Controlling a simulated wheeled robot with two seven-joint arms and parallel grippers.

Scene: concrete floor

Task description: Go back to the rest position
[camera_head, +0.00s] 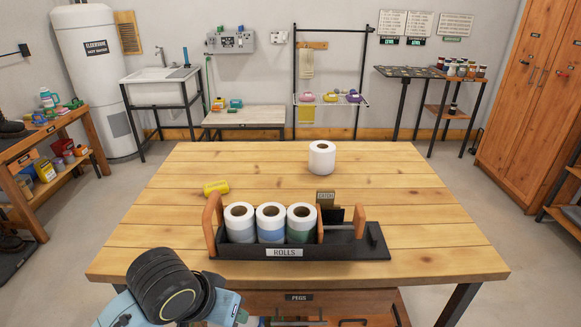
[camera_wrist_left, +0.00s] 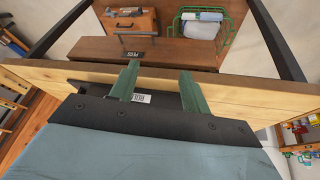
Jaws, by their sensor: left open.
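My left gripper (camera_wrist_left: 160,72) is open and empty in the left wrist view, its two green fingers apart in front of the table's edge. In the head view my left arm reaches in at the bottom left, at the table's front edge; its fingertips cannot be made out there. A black tray labelled ROLLS (camera_head: 340,249) stands near the front of the wooden table and holds three rolls (camera_head: 270,222) in a row. The tray's label (camera_wrist_left: 140,98) also shows in the left wrist view, close to the fingers. My right gripper is in neither view.
A white roll (camera_head: 321,160) stands alone at the table's back. A yellow object (camera_head: 215,187) lies left of the tray. The wooden table (camera_head: 440,225) is clear on the right. A green basket (camera_wrist_left: 202,24) shows in the wrist view.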

